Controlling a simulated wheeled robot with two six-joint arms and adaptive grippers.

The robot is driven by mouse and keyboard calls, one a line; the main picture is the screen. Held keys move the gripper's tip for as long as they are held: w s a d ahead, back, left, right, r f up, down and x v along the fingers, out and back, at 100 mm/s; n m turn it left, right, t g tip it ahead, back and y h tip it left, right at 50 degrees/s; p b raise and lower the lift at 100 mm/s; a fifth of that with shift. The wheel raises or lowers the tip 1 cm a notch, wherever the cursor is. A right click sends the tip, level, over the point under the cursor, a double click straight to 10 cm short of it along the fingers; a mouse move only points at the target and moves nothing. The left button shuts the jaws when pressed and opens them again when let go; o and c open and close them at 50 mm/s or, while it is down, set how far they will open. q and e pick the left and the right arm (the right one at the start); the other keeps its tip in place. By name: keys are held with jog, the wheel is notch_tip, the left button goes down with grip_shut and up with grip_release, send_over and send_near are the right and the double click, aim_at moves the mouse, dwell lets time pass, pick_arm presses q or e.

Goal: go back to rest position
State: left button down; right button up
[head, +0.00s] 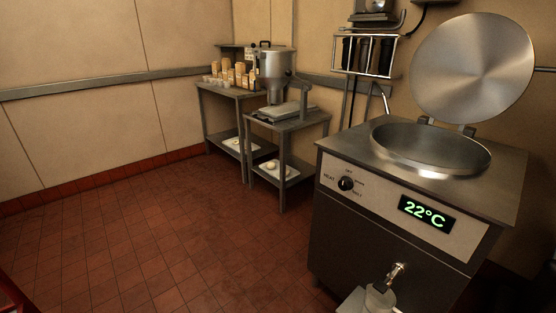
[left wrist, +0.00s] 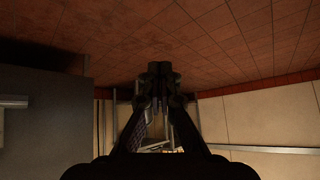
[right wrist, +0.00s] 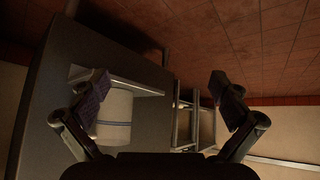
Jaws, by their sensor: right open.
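Neither gripper shows in the head view. My left gripper (left wrist: 158,70) shows in the left wrist view with its dark fingertips together and nothing visible held between them. My right gripper (right wrist: 155,85) shows in the right wrist view with its fingers wide apart. A pale container with a blue band (right wrist: 115,122) lies beyond its left finger, which partly covers it. I see no grip on the container, and I cannot tell the distance to it.
The steel kettle (head: 345,215) stands at right with its round lid (head: 473,70) raised and its display (head: 427,214) reading 22°C. A vessel (head: 380,298) sits under its tap. Two side tables hold a dispenser (head: 275,68) and cartons.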

pick_arm(q)
jog(key=s+a+g+p, duration=0.2)
jog(key=s+g+p, duration=0.4)
jog(key=s, duration=1.8)
jog(key=p, duration=0.3)
jog(key=shift+f+g, duration=0.15)
jog(key=shift+g, duration=0.25)
pick_arm(e)
jog(key=s+d+g, duration=0.2)
jog(key=s+g, duration=0.4)
jog(key=s, duration=1.8)
jog(key=shift+f+g, duration=0.15)
jog(key=shift+g, duration=0.25)
